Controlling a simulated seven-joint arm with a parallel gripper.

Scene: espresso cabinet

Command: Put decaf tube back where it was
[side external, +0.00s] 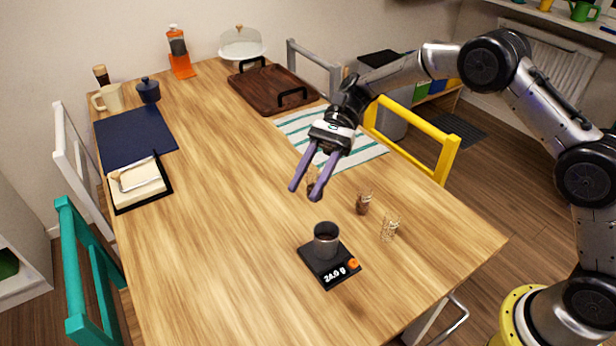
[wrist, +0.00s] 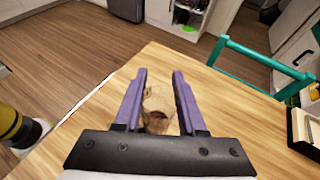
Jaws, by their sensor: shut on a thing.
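My gripper (side external: 304,190) is shut on a small clear tube with brown contents (side external: 312,180), which shows between the purple fingers. In the wrist view the tube (wrist: 156,120) lies between the finger pads, with brown grounds or beans inside. The gripper leans and holds the tube above the wooden table. I cannot read any label on it. A second clear tube with dark brown contents (side external: 362,204) stands on the table to the right. A third tube with paler contents (side external: 389,229) stands nearer the front.
A black scale (side external: 318,274) reading about 24.0 g bears a dark metal cup (side external: 326,240), below the gripper. A striped cloth (side external: 362,152) and dark wooden tray (side external: 262,92) lie behind. A yellow chair (side external: 425,150) stands at right. The table's left middle is clear.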

